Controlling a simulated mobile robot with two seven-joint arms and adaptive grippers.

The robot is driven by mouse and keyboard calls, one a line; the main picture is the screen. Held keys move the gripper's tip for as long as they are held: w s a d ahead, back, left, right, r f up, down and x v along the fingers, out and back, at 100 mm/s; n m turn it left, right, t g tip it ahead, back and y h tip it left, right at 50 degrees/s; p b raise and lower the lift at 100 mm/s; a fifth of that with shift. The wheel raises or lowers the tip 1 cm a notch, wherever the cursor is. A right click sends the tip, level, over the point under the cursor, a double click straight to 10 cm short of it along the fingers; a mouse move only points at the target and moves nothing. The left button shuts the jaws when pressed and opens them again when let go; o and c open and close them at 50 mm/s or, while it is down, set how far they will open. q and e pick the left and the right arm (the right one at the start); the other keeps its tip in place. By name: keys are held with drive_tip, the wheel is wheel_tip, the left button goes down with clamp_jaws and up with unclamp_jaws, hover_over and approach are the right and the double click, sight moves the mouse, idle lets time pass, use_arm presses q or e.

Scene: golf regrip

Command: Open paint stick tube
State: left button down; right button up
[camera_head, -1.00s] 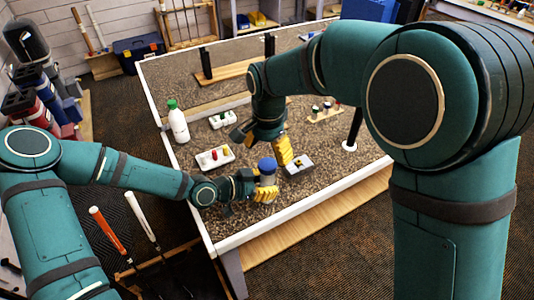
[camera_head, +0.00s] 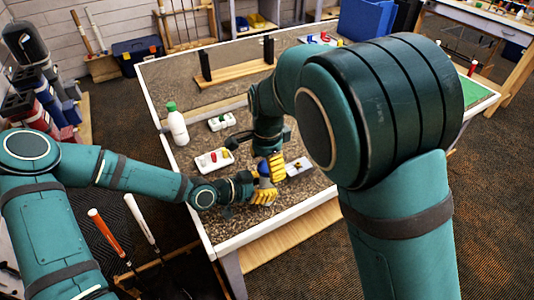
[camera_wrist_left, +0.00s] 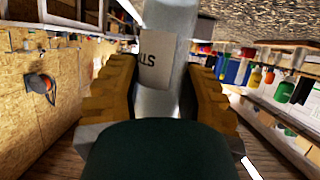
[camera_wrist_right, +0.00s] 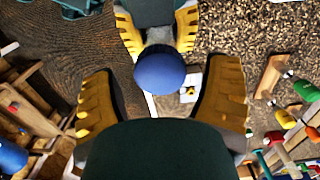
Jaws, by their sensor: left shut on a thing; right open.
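The paint stick tube is a grey cylinder with a label (camera_wrist_left: 148,62) in the left wrist view and a round blue cap (camera_wrist_right: 160,72) in the right wrist view. My left gripper (camera_head: 265,194) is shut on the grey tube body, one yellow finger on each side, and holds it upright near the table's front edge. My right gripper (camera_wrist_right: 162,100) is open above the tube. Its yellow fingers stand apart on either side of the blue cap, without visible contact. In the head view the right fingers (camera_head: 270,165) hide most of the cap.
A white bottle with a green cap (camera_head: 177,128) stands at the table's left. White trays with small coloured pieces (camera_head: 214,160) lie behind the grippers, and a light block (camera_head: 299,167) lies to the right. My right arm covers much of the table's right side.

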drive_tip(key=shift+f, duration=0.45)
drive_tip(key=c, duration=1.3)
drive_tip(key=n, duration=0.6)
drive_tip(key=o, duration=1.3)
